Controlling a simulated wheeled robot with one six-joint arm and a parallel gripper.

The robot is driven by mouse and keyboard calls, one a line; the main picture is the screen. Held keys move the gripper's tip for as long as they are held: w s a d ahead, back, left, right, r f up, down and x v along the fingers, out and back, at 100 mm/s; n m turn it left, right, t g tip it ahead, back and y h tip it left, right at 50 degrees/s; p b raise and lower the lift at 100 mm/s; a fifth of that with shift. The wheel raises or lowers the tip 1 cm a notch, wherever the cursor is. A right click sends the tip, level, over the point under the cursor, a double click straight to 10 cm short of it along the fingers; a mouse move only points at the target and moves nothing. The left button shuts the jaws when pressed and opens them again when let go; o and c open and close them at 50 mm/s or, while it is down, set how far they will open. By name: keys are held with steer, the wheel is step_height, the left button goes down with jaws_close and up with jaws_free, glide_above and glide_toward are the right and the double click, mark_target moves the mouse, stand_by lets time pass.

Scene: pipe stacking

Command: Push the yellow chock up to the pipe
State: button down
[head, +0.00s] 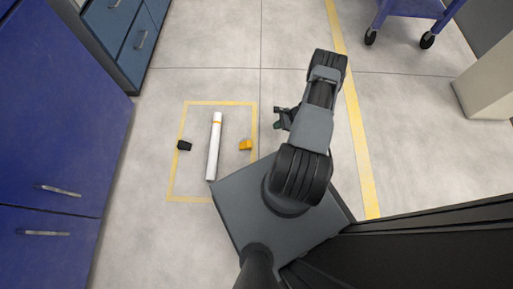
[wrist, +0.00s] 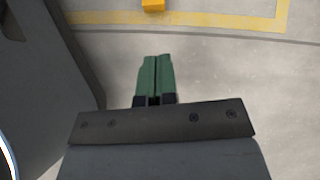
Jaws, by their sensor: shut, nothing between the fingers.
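The yellow chock (head: 246,145) lies on the floor to the right of the white pipe (head: 214,150), with a gap between them. The pipe lies lengthwise and has a yellow band near its far end. In the wrist view the chock (wrist: 153,5) shows at the top edge, partly cut off. My gripper (head: 278,118) is to the right of the chock and apart from it, outside the marked area. In the wrist view its green fingers (wrist: 155,78) are together with nothing between them. The pipe is not in the wrist view.
A black chock (head: 184,145) lies left of the pipe. A yellow tape rectangle (head: 205,103) surrounds pipe and chocks. Blue cabinets (head: 50,130) stand at the left, a blue cart (head: 410,8) at the upper right. The floor beyond the rectangle is clear.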

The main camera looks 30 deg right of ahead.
mark_target(246, 145)
steer(key=shift+m+t, duration=0.3)
steer(key=shift+m, duration=0.6)
steer(key=a+f+b, duration=0.1)
steer(key=a+f, duration=0.1)
steer(key=f, duration=0.2)
steer(key=a+f+b, duration=0.2)
steer(key=f, duration=0.3)
steer(key=a+f+b, duration=0.2)
steer(key=a+f, duration=0.1)
steer(key=f, duration=0.2)
steer(key=shift+w+f, duration=0.1)
steer(key=shift+f, duration=0.05)
steer(key=shift+w+a+b, duration=0.2)
steer(key=shift+w+a, duration=0.1)
steer(key=shift+a, duration=0.2)
steer(key=shift+w+a+b, duration=0.15)
steer(key=shift+w+a, duration=0.1)
steer(key=shift+a, duration=0.2)
steer(key=shift+w+a, duration=0.2)
steer(key=shift+a, duration=0.25)
steer(key=shift+w+a, duration=0.2)
steer(key=shift+a, duration=0.25)
